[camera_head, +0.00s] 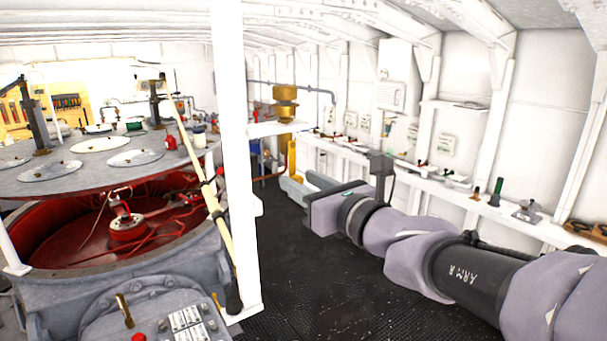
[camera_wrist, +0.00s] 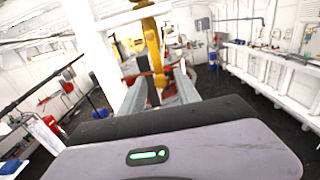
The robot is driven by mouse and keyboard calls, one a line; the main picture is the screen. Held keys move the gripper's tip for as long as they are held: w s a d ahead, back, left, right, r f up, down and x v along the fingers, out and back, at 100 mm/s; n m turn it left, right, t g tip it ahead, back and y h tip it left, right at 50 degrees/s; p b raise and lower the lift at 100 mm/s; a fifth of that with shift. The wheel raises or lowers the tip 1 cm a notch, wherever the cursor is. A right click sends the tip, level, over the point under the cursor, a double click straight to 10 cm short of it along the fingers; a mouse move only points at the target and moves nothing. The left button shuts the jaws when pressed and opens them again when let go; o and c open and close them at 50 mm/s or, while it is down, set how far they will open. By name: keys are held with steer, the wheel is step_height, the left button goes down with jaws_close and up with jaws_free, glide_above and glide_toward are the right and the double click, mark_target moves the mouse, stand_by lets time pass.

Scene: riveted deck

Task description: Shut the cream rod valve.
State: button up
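I cannot make out for certain which part is the cream rod valve. A long cream rod (camera_head: 195,150) with a dark lower end leans beside the white post at the left in the head view. A golden-yellow upright bar (camera_head: 292,160) stands by the yellow column; it also shows in the wrist view (camera_wrist: 152,42). My gripper (camera_head: 298,182) is in front of this bar. In the wrist view, my gripper's two grey fingers (camera_wrist: 158,82) are spread apart, with the bar's lower part seen between them. I cannot tell whether they touch it.
A white post (camera_head: 236,150) stands left of my arm. A yellow column (camera_head: 285,100) rises behind the gripper. A large grey round housing (camera_head: 60,290) with a red interior fills the left. A wall ledge (camera_head: 470,195) with small items runs along the right. The dark floor between is clear.

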steer(key=shift+x, duration=1.05)
steer(key=shift+s+d, duration=0.1)
steer(key=shift+s, duration=0.05)
jaws_close()
stand_by(0.5)
